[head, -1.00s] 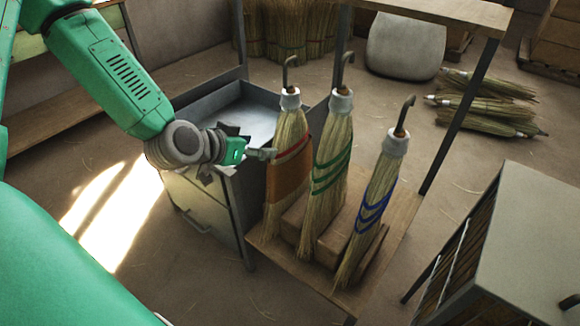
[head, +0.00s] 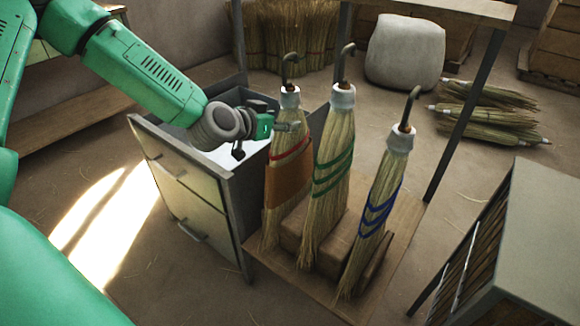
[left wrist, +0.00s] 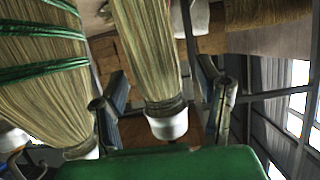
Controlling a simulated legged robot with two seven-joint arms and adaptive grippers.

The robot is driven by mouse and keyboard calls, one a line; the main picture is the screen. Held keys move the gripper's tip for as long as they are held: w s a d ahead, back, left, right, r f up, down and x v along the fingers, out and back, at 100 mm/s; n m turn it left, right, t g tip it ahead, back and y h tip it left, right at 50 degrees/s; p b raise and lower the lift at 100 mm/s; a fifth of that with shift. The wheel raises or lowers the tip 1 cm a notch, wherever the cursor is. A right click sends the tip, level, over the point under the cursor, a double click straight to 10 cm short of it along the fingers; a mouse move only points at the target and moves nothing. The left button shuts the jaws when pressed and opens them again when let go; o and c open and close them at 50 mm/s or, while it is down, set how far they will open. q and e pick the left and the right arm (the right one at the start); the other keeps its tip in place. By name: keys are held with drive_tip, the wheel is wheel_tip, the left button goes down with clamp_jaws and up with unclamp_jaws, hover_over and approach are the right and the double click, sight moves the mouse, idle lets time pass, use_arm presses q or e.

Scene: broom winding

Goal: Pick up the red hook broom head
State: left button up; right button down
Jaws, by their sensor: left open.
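The red-banded broom head (head: 288,183) stands upright on a wooden stand, with a dark hook and a white collar on top. My left gripper (head: 288,126) is open at its upper straw, just below the collar, with its fingers overlapping the straw in the head view. In the left wrist view, a straw broom head with a white collar (left wrist: 168,125) shows between the open fingers (left wrist: 165,100); no red band is visible on it there. I cannot tell whether the fingers touch it. My right gripper is not in view.
A green-banded broom head (head: 329,180) stands close to the right of the red one, and a blue-banded one (head: 374,210) beyond it. A grey drawer cabinet (head: 190,190) is at the left. A frame post (head: 465,115) and a grey box (head: 545,240) are at the right.

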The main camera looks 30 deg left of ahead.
use_arm(q)
drive_tip(key=b+x, duration=0.1)
drive_tip(key=x, duration=0.2)
drive_tip(key=shift+w+d+f, duration=0.2)
drive_tip(key=shift+w+f, duration=0.05)
drive_tip(key=shift+f, duration=0.1)
clamp_jaws()
drive_tip(key=shift+r, duration=0.1)
